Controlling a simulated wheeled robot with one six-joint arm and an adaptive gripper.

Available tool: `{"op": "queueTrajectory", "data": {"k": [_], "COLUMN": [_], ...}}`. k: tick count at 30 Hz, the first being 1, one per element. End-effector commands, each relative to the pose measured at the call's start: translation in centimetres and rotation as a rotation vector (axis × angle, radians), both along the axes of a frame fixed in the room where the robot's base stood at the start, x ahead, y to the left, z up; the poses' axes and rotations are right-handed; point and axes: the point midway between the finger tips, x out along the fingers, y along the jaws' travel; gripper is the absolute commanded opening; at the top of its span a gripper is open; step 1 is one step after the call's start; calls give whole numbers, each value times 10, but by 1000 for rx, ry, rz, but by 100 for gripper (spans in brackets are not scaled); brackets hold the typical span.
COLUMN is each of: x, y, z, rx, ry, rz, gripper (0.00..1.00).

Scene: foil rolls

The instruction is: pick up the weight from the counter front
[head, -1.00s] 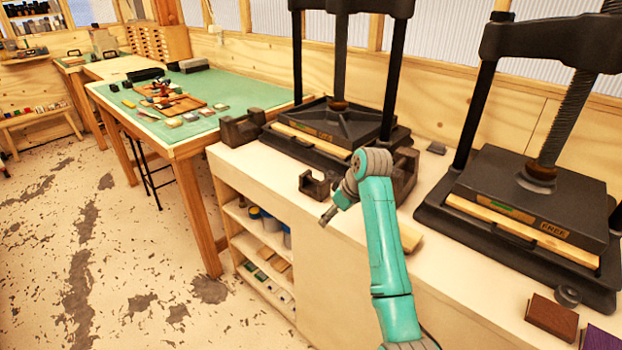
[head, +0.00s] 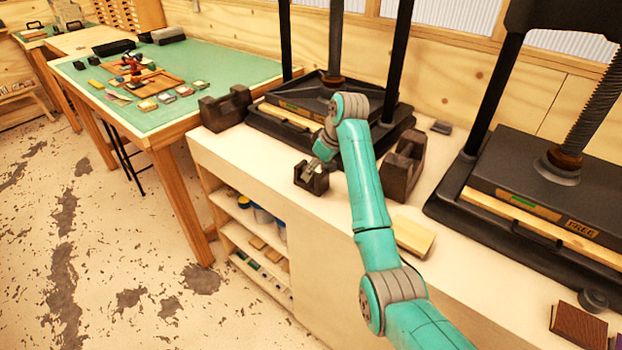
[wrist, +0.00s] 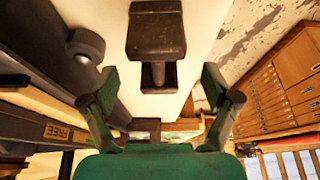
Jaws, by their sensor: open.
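The weight is a small dark brown notched block (head: 312,181) near the front edge of the counter, upright in the head view. My gripper (head: 321,160) is just above and behind it, partly covering its top. In the wrist view a dark notched block, which looks like this weight (wrist: 156,32), lies at top centre, beyond the fingertips. My gripper (wrist: 158,95) shows there with its two fingers spread wide and nothing between them. I cannot tell from these views whether a finger touches the weight.
Larger dark weights stand left (head: 226,108) and right (head: 402,165) of it. A black press (head: 300,128) is behind, another (head: 540,185) to the right. A wooden block (head: 412,236) lies on the counter (head: 270,168). A green-topped table (head: 215,75) is at left.

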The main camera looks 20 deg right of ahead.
Motion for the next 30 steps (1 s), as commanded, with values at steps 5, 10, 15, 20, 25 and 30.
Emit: {"op": "queueTrajectory", "data": {"k": [5,10,15,20,25,30], "x": [3,9,15,16,15,15], "y": [2,4,8,8,8,8], "z": [-13,-36,-50,-52,-52,-52], "rx": [1,0,0,0,0,0], "ry": [3,2,0,-1,-1,0], "rz": [0,-1,0,0,0,-1], "gripper": [88,88,88,88,72,30]}}
